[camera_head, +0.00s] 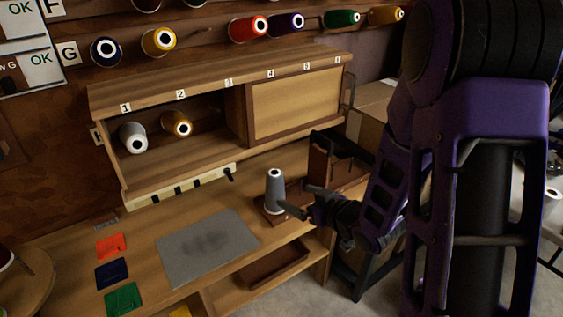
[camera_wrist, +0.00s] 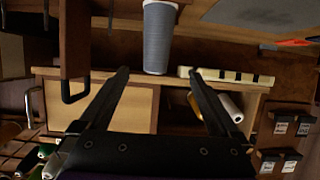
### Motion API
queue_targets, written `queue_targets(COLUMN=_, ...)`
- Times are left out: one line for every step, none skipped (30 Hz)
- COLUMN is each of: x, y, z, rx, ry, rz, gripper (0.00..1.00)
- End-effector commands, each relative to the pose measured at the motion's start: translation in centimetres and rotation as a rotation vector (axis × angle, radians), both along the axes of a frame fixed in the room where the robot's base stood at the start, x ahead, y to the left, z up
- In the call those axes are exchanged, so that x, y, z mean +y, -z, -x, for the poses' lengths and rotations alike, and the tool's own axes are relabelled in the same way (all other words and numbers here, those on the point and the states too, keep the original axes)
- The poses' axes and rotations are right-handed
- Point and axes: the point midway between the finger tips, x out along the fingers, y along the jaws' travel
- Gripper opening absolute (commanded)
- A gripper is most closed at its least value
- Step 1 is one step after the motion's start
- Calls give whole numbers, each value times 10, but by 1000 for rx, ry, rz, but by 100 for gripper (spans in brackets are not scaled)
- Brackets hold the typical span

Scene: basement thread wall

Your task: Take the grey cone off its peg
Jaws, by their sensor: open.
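The grey cone (camera_head: 274,192) stands upright on a small wooden stand (camera_head: 268,214) at the right part of the workbench. The peg is hidden inside the cone. My gripper (camera_head: 299,199) is open and reaches in from the right, just beside the cone in the head view. In the wrist view the grey cone (camera_wrist: 160,42) lies ahead of the gap between the two spread fingers (camera_wrist: 158,72), roughly centred. The fingers show nothing between them, and I cannot tell the exact distance to the cone.
A wooden holder (camera_head: 322,162) stands close behind my gripper. A grey mat (camera_head: 207,247) and coloured cards lie left. More cones hang on the wall.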

Motion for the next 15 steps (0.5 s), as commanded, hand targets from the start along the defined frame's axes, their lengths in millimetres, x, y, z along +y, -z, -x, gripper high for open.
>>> queue_targets(x=7, y=8, z=-9, rx=3, ry=-5, rz=1, gripper=98)
queue_targets(x=11, y=11, z=-14, rx=4, ry=-5, rz=1, gripper=98)
queue_targets(x=16, y=14, z=-21, rx=3, ry=-6, rz=1, gripper=98)
queue_targets(x=19, y=17, z=-26, rx=4, ry=-5, rz=1, gripper=98)
queue_targets(x=23, y=19, z=-31, rx=4, ry=-5, rz=2, gripper=98)
queue_targets(x=27, y=23, z=-38, rx=5, ry=-5, rz=2, gripper=98)
queue_targets(x=31, y=26, z=-43, rx=5, ry=-5, rz=1, gripper=98)
queue_targets(x=34, y=28, z=-48, rx=4, ry=-5, rz=2, gripper=98)
queue_targets(x=38, y=31, z=-54, rx=5, ry=-5, rz=1, gripper=98)
queue_targets(x=41, y=33, z=-58, rx=5, ry=-4, rz=2, gripper=98)
queue_targets(x=44, y=35, z=-62, rx=6, ry=-3, rz=2, gripper=98)
queue_targets(x=47, y=37, z=-67, rx=6, ry=-3, rz=3, gripper=98)
queue_targets(x=49, y=38, z=-70, rx=6, ry=-2, rz=2, gripper=98)
queue_targets(x=50, y=39, z=-72, rx=5, ry=-2, rz=1, gripper=98)
queue_targets(x=52, y=40, z=-75, rx=5, ry=-2, rz=1, gripper=98)
